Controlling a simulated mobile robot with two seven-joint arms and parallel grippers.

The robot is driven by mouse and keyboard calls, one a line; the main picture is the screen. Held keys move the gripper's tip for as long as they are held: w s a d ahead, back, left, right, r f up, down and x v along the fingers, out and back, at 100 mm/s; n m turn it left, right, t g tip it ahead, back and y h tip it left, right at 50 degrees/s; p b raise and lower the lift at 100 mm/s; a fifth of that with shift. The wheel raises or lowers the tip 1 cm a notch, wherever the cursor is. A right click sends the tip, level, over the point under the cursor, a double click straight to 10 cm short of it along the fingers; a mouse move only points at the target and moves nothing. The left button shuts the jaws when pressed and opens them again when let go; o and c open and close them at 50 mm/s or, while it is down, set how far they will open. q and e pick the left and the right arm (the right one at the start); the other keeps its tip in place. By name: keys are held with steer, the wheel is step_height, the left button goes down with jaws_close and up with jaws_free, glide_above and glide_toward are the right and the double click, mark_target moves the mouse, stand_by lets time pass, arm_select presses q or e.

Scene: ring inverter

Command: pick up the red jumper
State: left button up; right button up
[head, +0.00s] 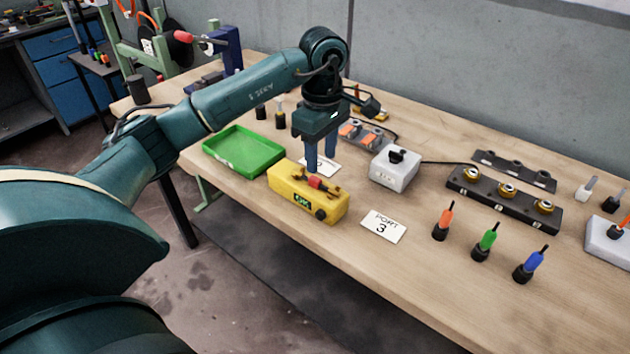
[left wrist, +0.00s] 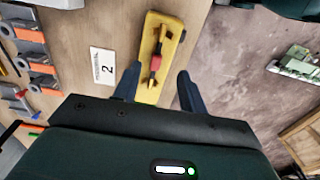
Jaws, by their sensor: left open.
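In the left wrist view the jumper (left wrist: 155,64) lies on the yellow box (left wrist: 149,92), a little beyond the gap between the open fingertips (left wrist: 157,80). I cannot tell the exact height of the fingertips above the jumper. My right gripper is not in view.
A green tray (head: 243,150) lies left of the box. A card marked 3 (head: 384,227) and a grey box with a black knob (head: 395,168) lie to its right. Orange, green and blue plugs (head: 487,241) stand further right. The card marked 2 (left wrist: 102,66) lies beside the box.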

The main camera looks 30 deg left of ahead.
mark_target(320, 181)
arm_select(q)
steer(key=shift+w+a+f+p, duration=0.1)
steer(key=shift+f+p, duration=0.25)
steer(key=shift+f, duration=1.3)
steer(key=shift+w+a+f+p, duration=0.1)
steer(key=shift+f+p, duration=0.25)
steer(key=shift+f, duration=1.25)
jaws_close()
